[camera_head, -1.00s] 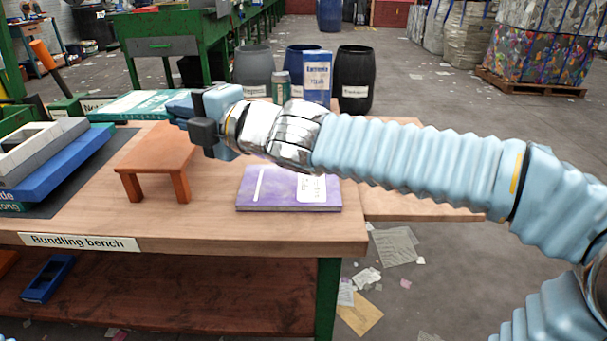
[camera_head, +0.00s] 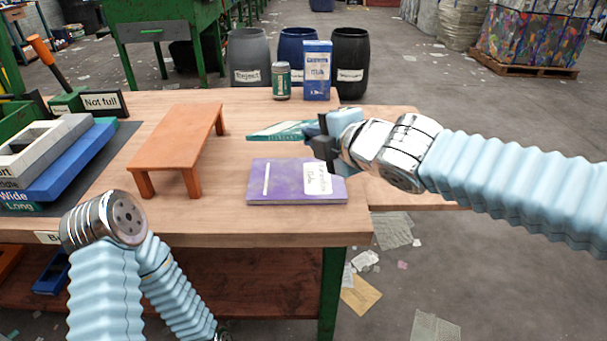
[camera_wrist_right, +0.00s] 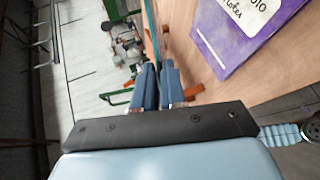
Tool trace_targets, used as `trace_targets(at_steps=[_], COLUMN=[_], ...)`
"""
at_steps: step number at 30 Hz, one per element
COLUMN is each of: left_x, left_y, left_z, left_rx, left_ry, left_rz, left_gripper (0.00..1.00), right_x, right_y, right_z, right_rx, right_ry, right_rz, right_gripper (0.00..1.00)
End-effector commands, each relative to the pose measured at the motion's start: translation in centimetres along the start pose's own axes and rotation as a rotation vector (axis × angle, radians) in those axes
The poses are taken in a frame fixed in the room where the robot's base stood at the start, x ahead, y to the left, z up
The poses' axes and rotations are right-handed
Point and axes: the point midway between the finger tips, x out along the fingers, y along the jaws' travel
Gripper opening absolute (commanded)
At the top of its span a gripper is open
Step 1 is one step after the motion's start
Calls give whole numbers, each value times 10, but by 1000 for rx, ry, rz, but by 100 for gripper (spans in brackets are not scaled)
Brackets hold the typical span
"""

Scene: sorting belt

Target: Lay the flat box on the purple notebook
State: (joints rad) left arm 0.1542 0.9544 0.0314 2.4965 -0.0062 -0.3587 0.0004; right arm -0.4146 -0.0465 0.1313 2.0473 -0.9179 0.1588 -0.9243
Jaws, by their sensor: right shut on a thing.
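The flat box (camera_head: 278,131) is teal with white markings. My right gripper (camera_head: 318,136) is shut on its right end and holds it. In the head view the box shows just beyond the far edge of the purple notebook (camera_head: 285,183); its height above the bench is hard to tell. The notebook lies on the bench with a white label, nothing on it. In the right wrist view the box (camera_wrist_right: 150,35) shows edge-on as a thin strip between the fingers (camera_wrist_right: 158,85), with the notebook (camera_wrist_right: 235,35) to its right. My left arm shows at lower left, its gripper out of view.
An orange stand (camera_head: 172,150) is left of the notebook. Stacked trays (camera_head: 60,165) are at far left. Bare bench lies around the notebook.

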Motion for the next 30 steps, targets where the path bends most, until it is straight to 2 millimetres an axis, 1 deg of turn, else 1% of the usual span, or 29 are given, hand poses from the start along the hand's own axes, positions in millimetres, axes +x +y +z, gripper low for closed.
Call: trace_targets(at_steps=[1,5,6,7,12,18,28,29,30], left_x=[4,10,22,28,47,55,54,54,54], left_y=[-2,-4,-9,-12,-21,-28,-29,-29,-29], left_z=[0,0,0,0,0,-3,-4,-4,-4], left_rx=[0,-1,-1,-2,-6,-13,-14,-14,-14], left_ry=[0,1,2,2,5,12,14,14,14], left_rz=[0,-1,-1,-2,-5,-11,-13,-13,-13], left_gripper=[46,46,46,46,46,46,46,46,46], right_x=[3,10,14,16,24,27,27,27,27], right_y=[-9,-25,-38,-43,-62,-71,-71,-71,-71], right_z=[1,0,0,0,0,0,0,0,0], right_rx=[-1,-2,0,0,1,1,1,1,1], right_ry=[-2,0,1,1,0,0,0,0,0], right_rz=[-2,-2,0,0,1,2,2,1,1], right_gripper=[0,0,0,0,0,0,0,13,20])
